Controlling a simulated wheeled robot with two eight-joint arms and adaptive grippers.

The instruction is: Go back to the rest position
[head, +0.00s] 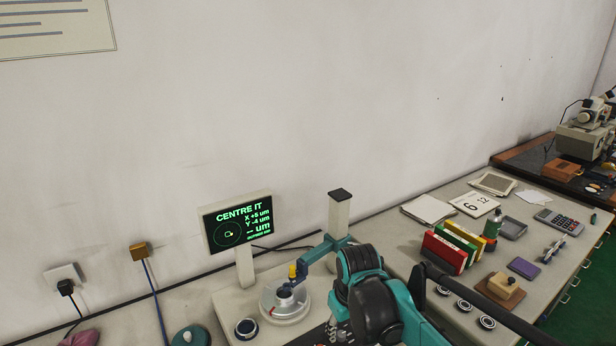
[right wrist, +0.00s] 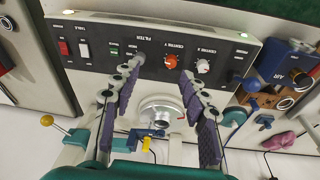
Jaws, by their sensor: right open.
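My right arm (head: 370,290) reaches in at the bottom middle of the head view, beside the measuring stand; its fingertips are hidden there. In the right wrist view my right gripper (right wrist: 158,78) has its two purple-padded fingers spread wide with nothing held between them. A metal bearing ring sits on the round turntable (head: 287,306) under the probe arm (head: 318,253); the turntable also shows between and beyond the fingers in the wrist view (right wrist: 160,110). My left gripper is not in view.
A screen (head: 238,226) reads "CENTRE IT", X +5 um, Y -4 um. A control panel (right wrist: 150,50) with knobs and switches lies near the fingers. Right of my arm are several rings (head: 464,306), coloured binders (head: 445,252), a wooden block (head: 505,287) and a calculator (head: 558,221).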

